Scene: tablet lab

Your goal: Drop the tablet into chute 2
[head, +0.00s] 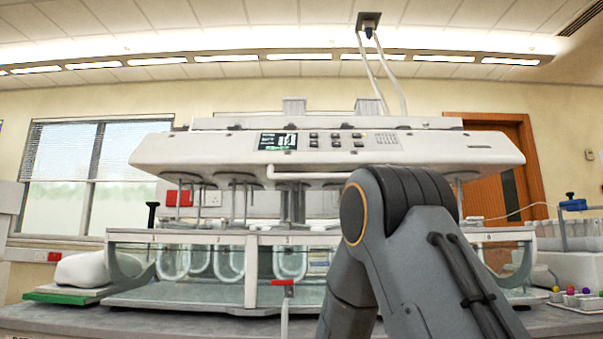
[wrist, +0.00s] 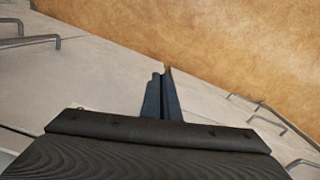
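My gripper (wrist: 163,74) shows in the wrist view, its two dark fingers close together and pointing away from the camera. It looks shut, and I see no tablet at the fingertips. In the head view my arm rises in front of the right half of a white tablet-testing machine (head: 220,150), and the gripper is out of sight. Glass vessels (head: 229,262) hang in a row under the machine's head, behind a numbered white rail (head: 225,238). The marking of chute 2 is too small to read surely.
A white tray (head: 585,305) and a rack with a blue-topped stand (head: 573,203) stand at the right. A red-handled valve (head: 285,283) rises at the front middle. A white bundle (head: 92,268) lies on a green-edged board (head: 60,297) at the left.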

